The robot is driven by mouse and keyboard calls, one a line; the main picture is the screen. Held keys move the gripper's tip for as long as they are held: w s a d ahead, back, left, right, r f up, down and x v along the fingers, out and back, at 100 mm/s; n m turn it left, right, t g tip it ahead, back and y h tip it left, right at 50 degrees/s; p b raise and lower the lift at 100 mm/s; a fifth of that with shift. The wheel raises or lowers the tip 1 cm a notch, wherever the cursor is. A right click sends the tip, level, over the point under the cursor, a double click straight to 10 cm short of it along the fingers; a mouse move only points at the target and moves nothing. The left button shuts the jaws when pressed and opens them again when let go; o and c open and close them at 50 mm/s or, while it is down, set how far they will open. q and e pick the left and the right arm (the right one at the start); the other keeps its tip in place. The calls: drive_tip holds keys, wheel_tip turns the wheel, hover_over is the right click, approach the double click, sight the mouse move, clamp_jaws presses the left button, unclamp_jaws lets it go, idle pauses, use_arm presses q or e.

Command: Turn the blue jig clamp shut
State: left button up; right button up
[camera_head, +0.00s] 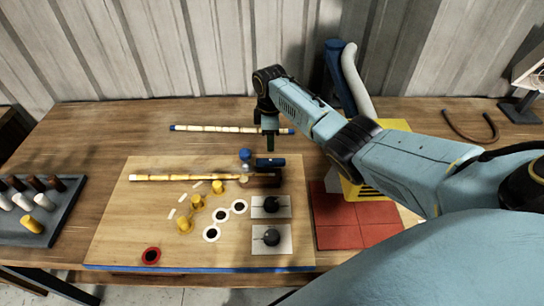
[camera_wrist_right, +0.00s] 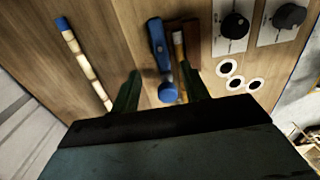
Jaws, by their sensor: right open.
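The blue jig clamp (camera_head: 270,162) is at the back right of the wooden board, a blue bar beside a dark brown block, with a round blue knob (camera_head: 245,154) at its left end. In the right wrist view the blue bar (camera_wrist_right: 157,40) and the knob (camera_wrist_right: 167,93) show between my fingers. My right gripper (camera_head: 270,146) is open over the clamp, fingers apart on either side of it; touching cannot be told. A rattan pole (camera_head: 180,178) lies on the board, its right end at the brown block (camera_wrist_right: 192,50). My left gripper is not in view.
Yellow pegs (camera_head: 196,201), white rings (camera_head: 239,206) and two black knobs on white plates (camera_head: 270,237) sit on the board (camera_head: 120,235). Another pole (camera_head: 215,128) lies behind. A red pad (camera_head: 340,225) is at the right, a peg tray (camera_head: 45,238) at the left.

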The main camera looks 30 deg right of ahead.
sight(271, 160)
wheel_tip(271, 160, down, 10)
drive_tip(key=b, duration=0.3)
drive_tip(key=shift+r, duration=0.25)
drive_tip(key=c, duration=1)
